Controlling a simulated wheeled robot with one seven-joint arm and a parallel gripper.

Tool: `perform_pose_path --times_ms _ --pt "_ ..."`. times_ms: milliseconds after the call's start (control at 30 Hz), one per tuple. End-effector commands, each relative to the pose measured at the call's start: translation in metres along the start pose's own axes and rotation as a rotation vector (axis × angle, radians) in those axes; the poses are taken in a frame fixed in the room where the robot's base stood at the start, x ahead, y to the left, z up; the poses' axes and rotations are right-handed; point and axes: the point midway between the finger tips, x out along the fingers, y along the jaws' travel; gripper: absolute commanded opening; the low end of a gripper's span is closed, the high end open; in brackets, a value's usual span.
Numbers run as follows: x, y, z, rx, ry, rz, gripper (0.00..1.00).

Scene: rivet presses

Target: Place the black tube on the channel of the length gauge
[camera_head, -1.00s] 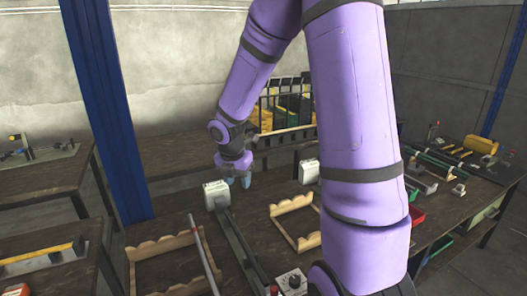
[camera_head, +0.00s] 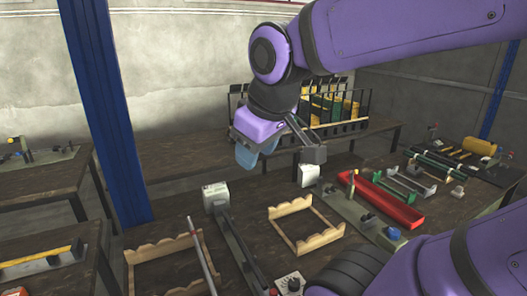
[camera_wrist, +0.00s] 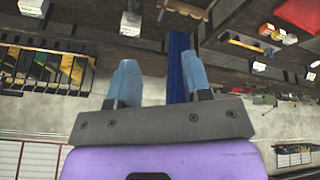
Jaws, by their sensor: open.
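My gripper (camera_head: 256,154) hangs above the back of the near bench, its blue fingers apart. The wrist view shows the gripper (camera_wrist: 163,85) open, with nothing between the fingers. A long dark channel (camera_head: 239,247) with a white box (camera_head: 216,196) at its far end looks like the length gauge; it lies below and left of my gripper. I cannot surely pick out the black tube. A rack (camera_head: 325,125) behind my gripper holds dark, green and yellow pieces, partly hidden by my arm. The rack also shows in the wrist view (camera_wrist: 45,67).
Wooden cradles stand left (camera_head: 170,259) and right (camera_head: 305,224) of the channel. A grey rod (camera_head: 203,257) slants across the left cradle. A red tray (camera_head: 383,201) lies further right. A blue post (camera_head: 105,110) rises behind the left side. My arm crosses the upper right.

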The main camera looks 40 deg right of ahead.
Motion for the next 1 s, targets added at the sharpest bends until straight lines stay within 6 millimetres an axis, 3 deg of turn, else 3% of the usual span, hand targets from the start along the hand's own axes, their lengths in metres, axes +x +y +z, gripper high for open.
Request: perform_pose_path --times_ms 267,1000 --pt "-0.018 -0.012 0.021 0.204 0.051 -0.060 0.45" --pt "-0.018 -0.012 0.021 0.211 0.051 -0.062 0.45"
